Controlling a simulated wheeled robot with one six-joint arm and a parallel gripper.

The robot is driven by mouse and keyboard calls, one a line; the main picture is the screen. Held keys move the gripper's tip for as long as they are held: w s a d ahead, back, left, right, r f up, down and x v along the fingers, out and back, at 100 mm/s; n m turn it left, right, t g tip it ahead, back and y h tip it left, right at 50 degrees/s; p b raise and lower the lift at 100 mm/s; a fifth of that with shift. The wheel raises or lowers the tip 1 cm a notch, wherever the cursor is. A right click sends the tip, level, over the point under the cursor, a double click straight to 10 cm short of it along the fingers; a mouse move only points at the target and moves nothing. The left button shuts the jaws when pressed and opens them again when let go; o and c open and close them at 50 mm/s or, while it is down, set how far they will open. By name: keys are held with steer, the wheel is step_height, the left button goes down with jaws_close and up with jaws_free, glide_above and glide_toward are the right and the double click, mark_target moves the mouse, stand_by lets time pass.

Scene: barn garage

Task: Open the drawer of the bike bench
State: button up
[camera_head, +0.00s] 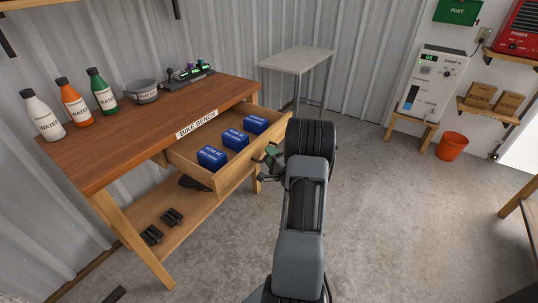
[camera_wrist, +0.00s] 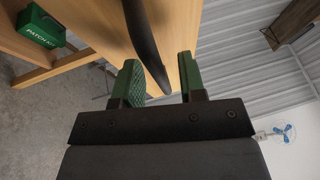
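The wooden bike bench (camera_head: 150,122) stands at the left of the head view. Its drawer (camera_head: 228,172) is pulled out towards my arm, with 3 blue boxes (camera_head: 235,139) inside. My gripper (camera_head: 268,156) is at the drawer's front, partly hidden by my arm. In the wrist view, the green fingers of my gripper (camera_wrist: 161,84) are apart. A dark curved handle (camera_wrist: 148,45) on the wooden drawer front (camera_wrist: 172,20) reaches between them, with gaps visible beside it.
Bottles (camera_head: 75,104) and a grey bowl (camera_head: 142,92) stand on the bench top. Pedals (camera_head: 172,216) lie on its lower shelf. A green patch kit box (camera_wrist: 40,27) shows in the wrist view. A small table (camera_head: 297,60) stands behind.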

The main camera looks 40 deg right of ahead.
steer(key=v, duration=1.3)
steer(key=shift+s, duration=0.1)
